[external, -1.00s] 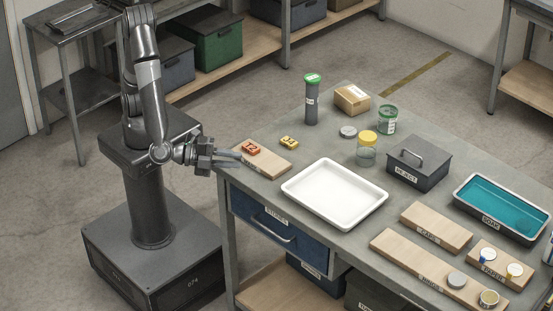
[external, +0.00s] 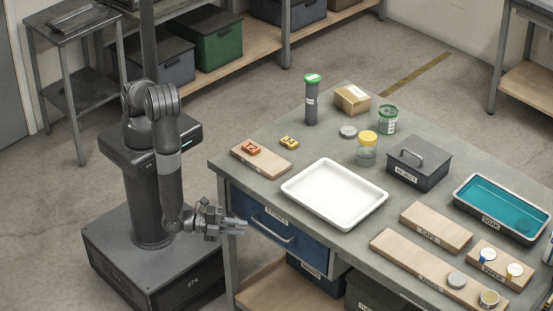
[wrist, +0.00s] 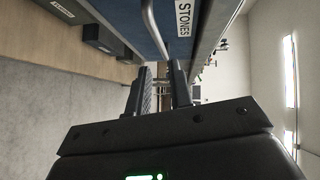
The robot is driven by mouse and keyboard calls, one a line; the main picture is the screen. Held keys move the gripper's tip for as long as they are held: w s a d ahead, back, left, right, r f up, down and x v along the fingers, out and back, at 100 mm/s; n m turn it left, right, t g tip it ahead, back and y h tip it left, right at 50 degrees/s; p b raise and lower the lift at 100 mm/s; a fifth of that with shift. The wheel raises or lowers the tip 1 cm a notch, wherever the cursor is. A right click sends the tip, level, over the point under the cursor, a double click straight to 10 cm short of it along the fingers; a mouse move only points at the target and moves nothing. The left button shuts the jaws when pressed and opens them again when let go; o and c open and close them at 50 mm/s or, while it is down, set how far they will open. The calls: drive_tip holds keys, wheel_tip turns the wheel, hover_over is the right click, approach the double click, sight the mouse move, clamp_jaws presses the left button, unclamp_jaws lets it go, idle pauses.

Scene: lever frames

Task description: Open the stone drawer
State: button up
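The blue drawer (external: 300,248) labelled STONES is under the near left part of the table and looks shut. Its metal bar handle (external: 272,230) runs along the front. My gripper (external: 240,227) is at the left end of the drawer front, level with the handle and close to its left end. In the wrist view, the two fingers of my gripper (wrist: 160,76) are apart with nothing between them. The handle (wrist: 152,28) lies just ahead of the fingertips, and the STONES label (wrist: 184,18) is beside it.
The table's left leg (external: 226,245) stands right by my gripper. A white tray (external: 334,193) and a wooden board with orange tag (external: 262,159) lie on the table above. Dark bins (external: 315,277) sit on the shelf below.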

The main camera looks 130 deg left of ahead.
sight(269, 229)
drive_tip(key=x, duration=1)
drive_tip(key=shift+c, duration=0.4)
clamp_jaws()
